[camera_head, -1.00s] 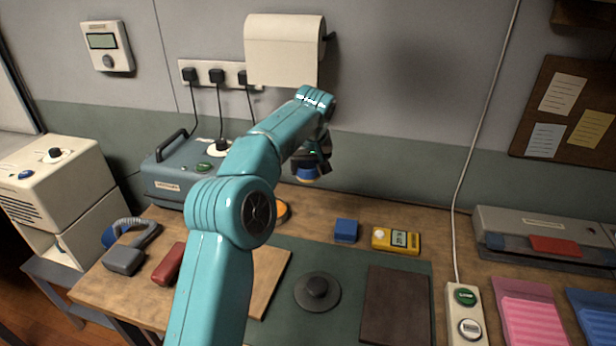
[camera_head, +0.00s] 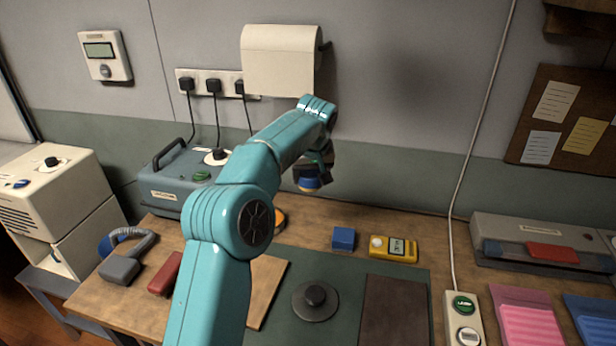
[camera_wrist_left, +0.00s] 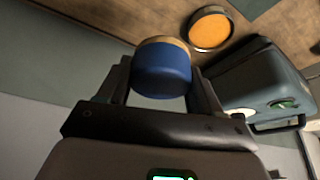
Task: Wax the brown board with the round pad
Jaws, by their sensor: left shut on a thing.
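My left gripper (camera_head: 312,178) is shut on the round pad (camera_head: 309,185), which has a blue body and a tan face. The left wrist view shows the pad (camera_wrist_left: 162,70) between both fingers. It is held in the air above the back of the bench. A round tin with orange content (camera_head: 280,219) lies on the bench, partly hidden behind my left arm; it also shows in the left wrist view (camera_wrist_left: 210,30), apart from the pad. The brown board (camera_head: 395,312) lies flat on the green mat (camera_head: 348,284) at front right, away from the gripper. My right gripper is not in view.
A dark disc with a knob (camera_head: 315,301) lies left of the board. A blue block (camera_head: 344,238) and a yellow meter (camera_head: 394,248) sit behind the mat. A grey-blue machine (camera_head: 180,187) stands at back left. A white cable (camera_head: 475,140) hangs at right.

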